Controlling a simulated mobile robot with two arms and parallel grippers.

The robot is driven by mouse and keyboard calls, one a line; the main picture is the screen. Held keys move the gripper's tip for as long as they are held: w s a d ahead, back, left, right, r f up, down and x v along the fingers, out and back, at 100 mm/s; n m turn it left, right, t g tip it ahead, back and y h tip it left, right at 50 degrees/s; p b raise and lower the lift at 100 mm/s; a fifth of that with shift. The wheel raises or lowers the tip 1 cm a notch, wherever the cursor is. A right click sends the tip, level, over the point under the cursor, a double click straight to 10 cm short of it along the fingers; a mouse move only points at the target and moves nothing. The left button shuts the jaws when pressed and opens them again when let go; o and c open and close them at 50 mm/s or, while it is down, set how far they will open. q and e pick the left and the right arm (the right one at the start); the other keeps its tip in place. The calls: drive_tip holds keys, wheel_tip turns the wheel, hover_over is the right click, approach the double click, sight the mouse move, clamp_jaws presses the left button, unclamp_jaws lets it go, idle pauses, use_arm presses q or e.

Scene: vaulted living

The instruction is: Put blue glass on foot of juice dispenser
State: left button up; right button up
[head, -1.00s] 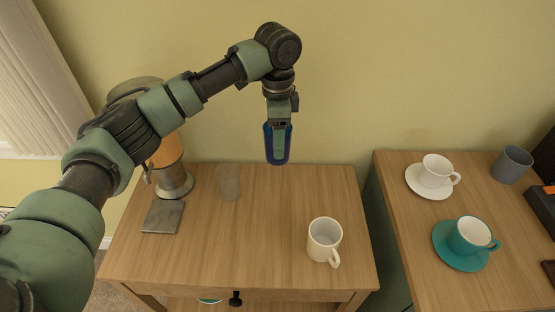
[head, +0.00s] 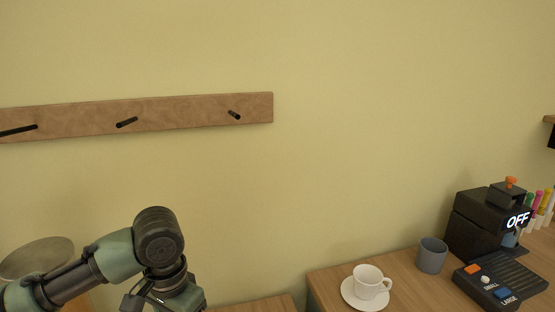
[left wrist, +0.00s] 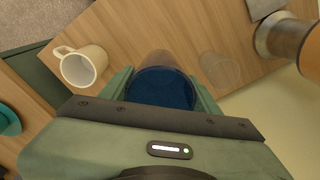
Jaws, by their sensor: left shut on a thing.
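The left wrist view shows my left gripper (left wrist: 163,84) shut on the blue glass (left wrist: 160,92), its fingers on either side of it. The glass is held above the wooden table. The juice dispenser (left wrist: 284,38) shows in the upper right of that view, with its flat grey foot (left wrist: 264,6) at the top edge. In the head view only the dispenser's round top (head: 38,258) shows at the lower left, partly behind my left arm. The left fingertips and glass are below that picture's edge. My right gripper is in neither view.
A clear glass (left wrist: 220,68) and a cream mug (left wrist: 82,68) stand on the table (left wrist: 135,28). The neighbouring table has a white cup (head: 368,281) on a saucer, a grey cup (head: 432,255) and a black machine (head: 480,225). A peg rail (head: 180,112) hangs on the wall.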

use_arm(q)
drive_tip(key=s+f+n, duration=0.2)
drive_tip(key=s+n, duration=0.3)
drive_tip(key=s, duration=0.5)
drive_tip(key=shift+s+a+f, duration=0.15)
drive_tip(key=shift+a+f, duration=0.05)
drive_tip(key=shift+a, duration=0.2)
